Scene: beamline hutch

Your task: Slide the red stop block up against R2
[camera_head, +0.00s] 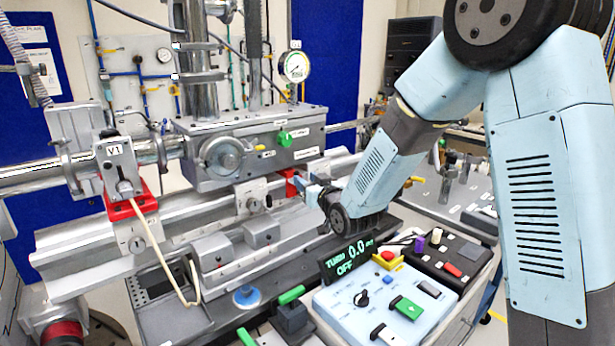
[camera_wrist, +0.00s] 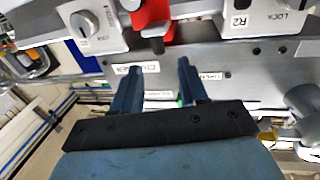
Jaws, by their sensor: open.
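The red stop block (camera_wrist: 152,12) is at the top of the wrist view, on the grey rail, with a small grey tab hanging from its lower front. The light grey block labelled R2 (camera_wrist: 262,20) stands to its right, with a gap of rail between them. In the head view the red stop block (camera_head: 291,182) is partly hidden by my gripper (camera_head: 313,190), and I cannot make out R2 behind my arm. In the wrist view my gripper (camera_wrist: 158,82) is open and empty, its two fingers pointing at the rail just below the tab, apart from it.
A grey block with a round knob (camera_wrist: 92,24) sits close left of the red block; contact is unclear. A red clamp piece (camera_head: 130,207) is under the V1 valve. A control box (camera_head: 372,300) and display (camera_head: 348,258) stand in front of the rail, below my arm.

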